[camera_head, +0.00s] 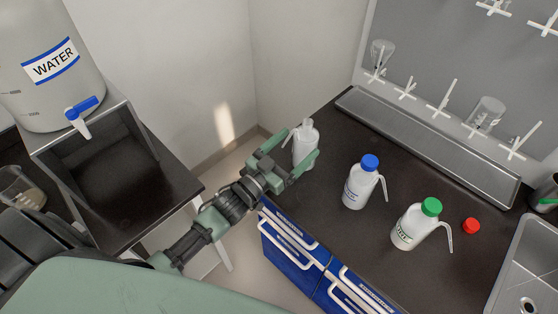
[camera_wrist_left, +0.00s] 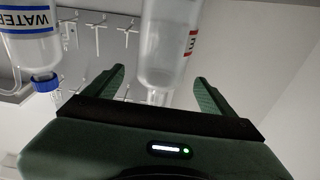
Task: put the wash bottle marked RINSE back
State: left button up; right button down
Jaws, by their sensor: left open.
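A white wash bottle (camera_head: 305,143) stands upright at the counter's back left corner. In the left wrist view the same bottle (camera_wrist_left: 170,45) shows a red-edged label, of which only the end letter E can be read. It has no coloured cap on it. My left gripper (camera_head: 300,150) is open, with its fingers on either side of this bottle; contact cannot be told. In the left wrist view the bottle is between the fingertips (camera_wrist_left: 159,76). A red cap (camera_head: 471,226) lies on the counter at the right. My right gripper is not in view.
A blue-capped wash bottle (camera_head: 358,187) and a green-capped one (camera_head: 413,226) stand to the right. A drying rack (camera_head: 445,100) with glassware hangs above a metal trough (camera_head: 430,146). A sink (camera_head: 528,265) is at the right. A WATER tank (camera_head: 55,75) stands at the left.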

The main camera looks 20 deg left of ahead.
pick_arm(q)
jog(key=b+v, duration=0.1)
jog(key=v, duration=0.7)
jog(key=shift+s+a, duration=0.1)
jog(key=shift+s, duration=0.15)
jog(key=shift+f, duration=0.1)
dwell(0.9)
